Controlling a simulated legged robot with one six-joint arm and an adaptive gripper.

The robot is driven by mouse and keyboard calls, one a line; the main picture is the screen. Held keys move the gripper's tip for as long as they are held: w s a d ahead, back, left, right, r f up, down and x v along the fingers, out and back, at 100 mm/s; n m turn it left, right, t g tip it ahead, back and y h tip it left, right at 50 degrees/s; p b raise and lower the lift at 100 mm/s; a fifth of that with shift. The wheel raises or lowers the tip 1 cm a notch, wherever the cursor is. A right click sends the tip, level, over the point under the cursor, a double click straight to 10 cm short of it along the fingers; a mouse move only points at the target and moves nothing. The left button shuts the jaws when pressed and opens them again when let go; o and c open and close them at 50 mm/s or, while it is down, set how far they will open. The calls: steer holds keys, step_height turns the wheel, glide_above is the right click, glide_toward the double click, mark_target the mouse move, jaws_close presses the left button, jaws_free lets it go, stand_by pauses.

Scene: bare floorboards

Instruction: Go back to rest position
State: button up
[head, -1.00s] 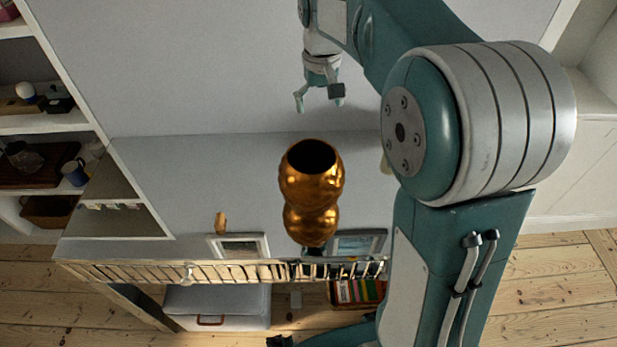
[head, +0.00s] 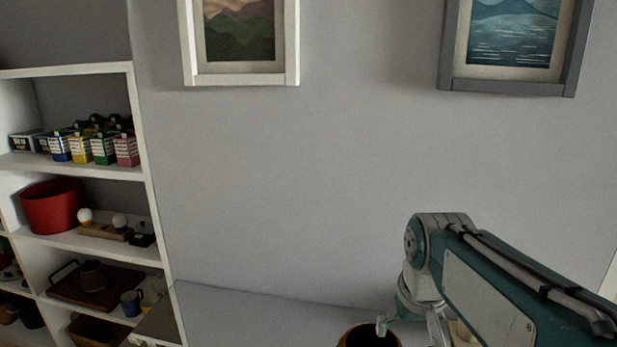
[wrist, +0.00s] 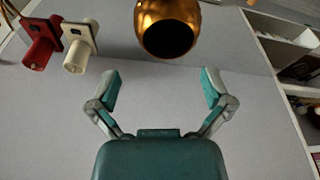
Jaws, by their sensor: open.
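My gripper (wrist: 155,88) is open and empty in the wrist view, its two fingers spread wide apart. In the head view my gripper (head: 408,318) is at the lower right, partly cut off by the bottom edge. A shiny copper-coloured vase (wrist: 167,12) with a dark round mouth shows just beyond the fingers in the wrist view, apart from them. In the head view only the rim of the vase (head: 352,338) shows at the bottom edge, beside my gripper.
White shelves (head: 148,190) with boxes, a red pot (head: 52,206) and a tray stand at the left. Two framed pictures (head: 240,79) (head: 510,87) hang on the grey wall. Red (wrist: 40,45) and white (wrist: 78,52) objects show at upper left in the wrist view.

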steer(key=s+f+t, duration=0.3)
steer(key=s, duration=0.9)
steer(key=shift+s+f, duration=0.2)
steer(key=shift+f, duration=0.2)
